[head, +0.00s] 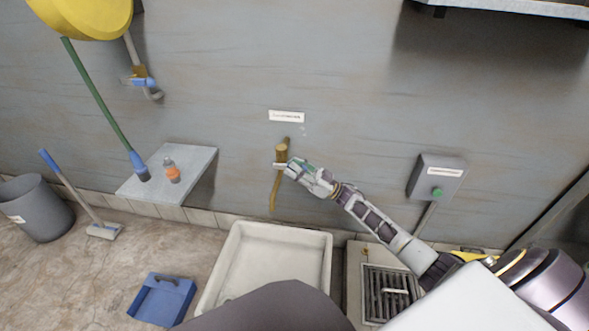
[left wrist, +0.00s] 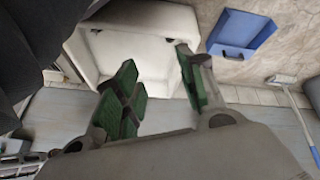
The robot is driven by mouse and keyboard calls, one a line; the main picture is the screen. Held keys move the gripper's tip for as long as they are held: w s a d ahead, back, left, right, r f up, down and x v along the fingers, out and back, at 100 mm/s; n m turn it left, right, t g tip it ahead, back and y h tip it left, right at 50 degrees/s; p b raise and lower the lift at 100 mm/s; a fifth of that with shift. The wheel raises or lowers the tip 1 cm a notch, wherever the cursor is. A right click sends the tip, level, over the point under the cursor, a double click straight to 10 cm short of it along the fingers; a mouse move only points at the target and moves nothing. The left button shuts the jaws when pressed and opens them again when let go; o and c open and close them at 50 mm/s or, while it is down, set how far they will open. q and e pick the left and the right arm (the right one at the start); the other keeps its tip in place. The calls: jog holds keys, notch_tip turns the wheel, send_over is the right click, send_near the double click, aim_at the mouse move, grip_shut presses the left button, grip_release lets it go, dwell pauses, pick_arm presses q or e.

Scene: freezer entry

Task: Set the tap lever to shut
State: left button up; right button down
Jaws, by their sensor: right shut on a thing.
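The brass-coloured tap (head: 281,153) is on the grey wall under a small white label. A long brass-coloured piece (head: 275,192), seemingly its lever, hangs down from it, slightly tilted. My right gripper (head: 283,167) reaches in from the right and is shut on the lever near the tap body. Its fingers hide part of the lever there. My left gripper (left wrist: 158,82) shows in the left wrist view, with green pads apart and nothing between them. It is away from the tap.
A white basin (head: 318,275) stands on the floor below the tap; it also shows in the left wrist view (left wrist: 150,22). A wall shelf (head: 195,160) holds a small bottle (head: 171,170). A control box (head: 437,177) with a green button is at right. A blue dustpan (head: 162,298) lies left of the basin.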

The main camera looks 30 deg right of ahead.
jog(key=shift+s+d+f, duration=0.1)
jog(key=shift+d+f, duration=0.1)
jog(key=shift+f, duration=0.15)
jog(key=c, duration=1.5)
grip_release()
jog(key=shift+o, duration=0.3)
jog(key=shift+s+d, duration=0.15)
jog(key=shift+d, duration=0.1)
jog(key=shift+a+r, duration=0.1)
jog(key=shift+r, duration=0.05)
jog(key=shift+a, duration=0.15)
jog(key=v, duration=1.2)
jog(key=shift+r, duration=0.1)
